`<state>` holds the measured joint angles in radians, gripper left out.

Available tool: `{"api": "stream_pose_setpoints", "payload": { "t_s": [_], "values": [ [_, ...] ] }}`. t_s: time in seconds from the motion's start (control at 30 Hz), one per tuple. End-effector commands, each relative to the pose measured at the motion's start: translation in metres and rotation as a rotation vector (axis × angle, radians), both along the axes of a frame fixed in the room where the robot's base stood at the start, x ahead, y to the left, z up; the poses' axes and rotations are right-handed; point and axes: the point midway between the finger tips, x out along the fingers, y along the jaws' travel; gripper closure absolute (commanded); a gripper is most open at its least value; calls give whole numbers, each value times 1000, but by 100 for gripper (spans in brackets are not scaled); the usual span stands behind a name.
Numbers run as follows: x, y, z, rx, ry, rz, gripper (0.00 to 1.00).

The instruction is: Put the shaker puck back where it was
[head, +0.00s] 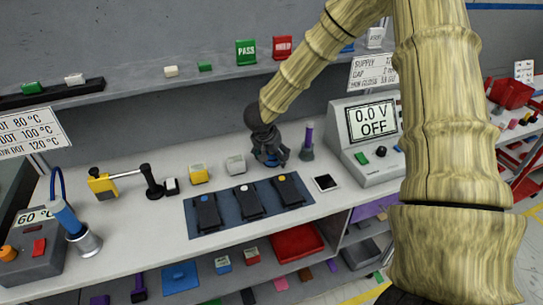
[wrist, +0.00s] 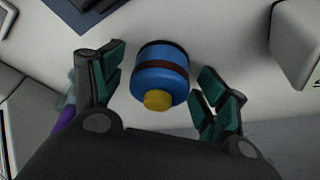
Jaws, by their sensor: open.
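A blue puck with a dark brown band and a yellow knob (wrist: 158,82), which I take for the shaker puck, sits between my gripper's fingers in the wrist view. My gripper (head: 271,158) is open, low over the back of the workbench in the head view, with a finger on each side of the puck. In the head view the gripper mostly hides the puck.
A blue mat (head: 226,231) with three black devices lies in front. A grey block (head: 236,164) and a yellow block (head: 198,174) stand left. A purple-topped tube (head: 307,143) stands close right, before the power supply (head: 367,140). A shelf (head: 130,86) runs behind.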

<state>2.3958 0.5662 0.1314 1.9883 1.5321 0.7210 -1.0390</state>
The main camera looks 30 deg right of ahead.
Motion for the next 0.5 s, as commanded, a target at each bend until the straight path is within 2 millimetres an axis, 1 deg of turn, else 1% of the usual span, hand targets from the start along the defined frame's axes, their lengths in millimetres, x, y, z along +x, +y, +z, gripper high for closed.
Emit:
{"api": "stream_pose_setpoints", "payload": {
  "t_s": [0.17,0.27,0.37,0.5],
  "values": [
    [0,0,2,0,0,0,26],
    [-2,3,9,0,-1,0,26],
    [-4,7,21,0,-2,0,26],
    [-8,14,42,0,-2,1,26]
  ]
}}
